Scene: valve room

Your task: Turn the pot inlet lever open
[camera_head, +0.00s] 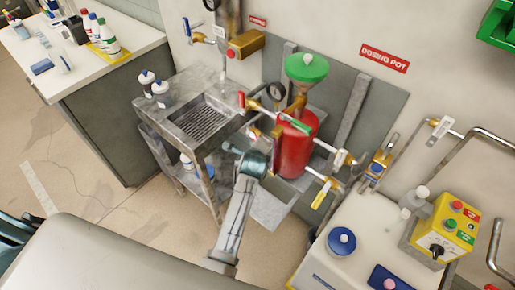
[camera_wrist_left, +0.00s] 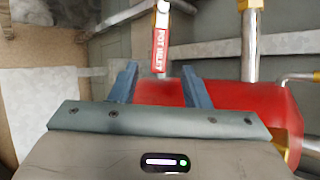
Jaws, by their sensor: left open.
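The pot inlet lever (camera_wrist_left: 160,45) has a red sleeve lettered POT INLET and a pale metal end. In the left wrist view it stands upright in the picture, its lower end at the gap between the fingertips. My left gripper (camera_wrist_left: 160,78) is open, one finger on each side of that gap; I cannot tell whether either touches the lever. The red dosing pot (camera_wrist_left: 240,105) lies behind and to the right of the fingers. In the head view my left arm reaches up to the front of the red pot (camera_head: 292,150), and the wrist hides much of the gripper. My right gripper is not in view.
Other valve handles crowd the pot: a green handle (camera_head: 297,123), a yellow lever (camera_head: 322,195) and a red handle (camera_head: 240,98). A green funnel (camera_head: 305,68) sits above. A metal sink cart (camera_head: 195,115) stands left, a white unit (camera_head: 350,225) right.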

